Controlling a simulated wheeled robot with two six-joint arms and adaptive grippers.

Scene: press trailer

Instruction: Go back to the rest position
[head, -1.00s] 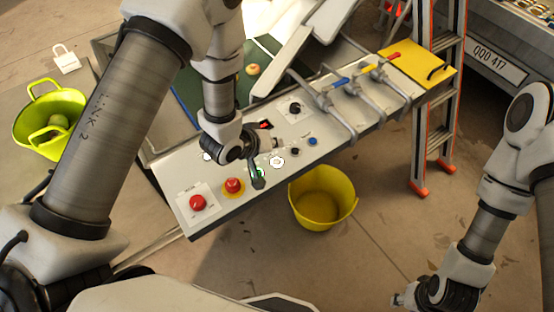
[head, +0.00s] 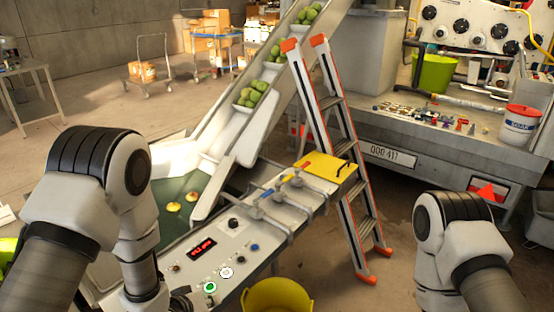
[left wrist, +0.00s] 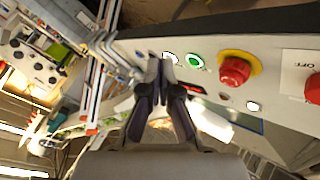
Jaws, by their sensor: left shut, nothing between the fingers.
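My left gripper (left wrist: 158,64) is shut and empty in the left wrist view, its dark fingertips together close to the control panel (left wrist: 255,35). A white round button and a lit green button (left wrist: 194,61) show just beside the tips; I cannot tell whether the tips touch the panel. A red mushroom button (left wrist: 235,70) on a yellow collar is further right. In the head view the left arm reaches down to the near left of the panel, and its gripper is mostly hidden at the bottom edge. My right arm is at the lower right; its gripper is out of frame.
A yellow bucket (head: 277,299) stands on the floor before the panel. An orange-footed ladder (head: 341,150) stands beyond the panel's right end. A conveyor (head: 222,130) carrying green fruit rises behind. The trailer (head: 440,145) is at the right. Floor lies open between bucket and right arm.

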